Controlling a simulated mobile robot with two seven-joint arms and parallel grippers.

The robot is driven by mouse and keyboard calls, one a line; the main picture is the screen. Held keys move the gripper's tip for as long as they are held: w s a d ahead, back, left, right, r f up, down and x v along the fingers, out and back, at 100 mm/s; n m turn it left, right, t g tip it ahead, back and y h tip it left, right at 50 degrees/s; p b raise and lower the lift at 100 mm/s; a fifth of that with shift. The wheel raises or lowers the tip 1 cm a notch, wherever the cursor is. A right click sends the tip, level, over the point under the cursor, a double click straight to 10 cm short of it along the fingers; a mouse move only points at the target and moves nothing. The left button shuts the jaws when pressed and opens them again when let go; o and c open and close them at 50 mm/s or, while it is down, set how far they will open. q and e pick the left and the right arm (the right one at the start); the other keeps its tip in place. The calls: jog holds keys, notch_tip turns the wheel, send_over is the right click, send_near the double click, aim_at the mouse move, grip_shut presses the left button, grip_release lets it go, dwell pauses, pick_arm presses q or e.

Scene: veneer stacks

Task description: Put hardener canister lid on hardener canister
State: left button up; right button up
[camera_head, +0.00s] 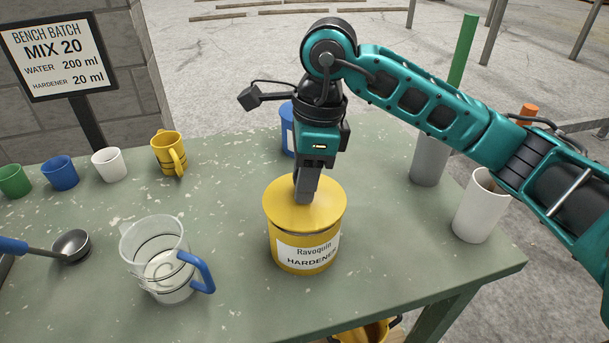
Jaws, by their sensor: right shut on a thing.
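The yellow hardener canister (303,255) stands upright on the green table and has a white label reading "Ravoquin HARDENER". The yellow lid (275,205) is on top of the canister, covering its opening and looking level. I cannot tell whether it is fully seated. My right gripper (305,198) points straight down and is shut on the lid at its middle. The lid's knob or grip is hidden by the fingers. My left gripper is not in view.
A clear jug (160,262) with a blue handle stands left of the canister, beside a ladle (70,246). A yellow mug (168,153) and smaller cups stand behind. A blue container (287,130) is behind my right gripper. White (478,208) and grey (428,165) cylinders stand right.

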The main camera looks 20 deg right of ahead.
jog(key=shift+f+b, duration=0.75)
jog(key=o, duration=1.1)
jog(key=shift+r, duration=0.15)
notch_tip(320, 180, up, 13)
jog(key=d+p, duration=0.1)
jog(key=d, duration=0.1)
jog(key=shift+s+f, duration=0.2)
jog(key=shift+s, duration=0.05)
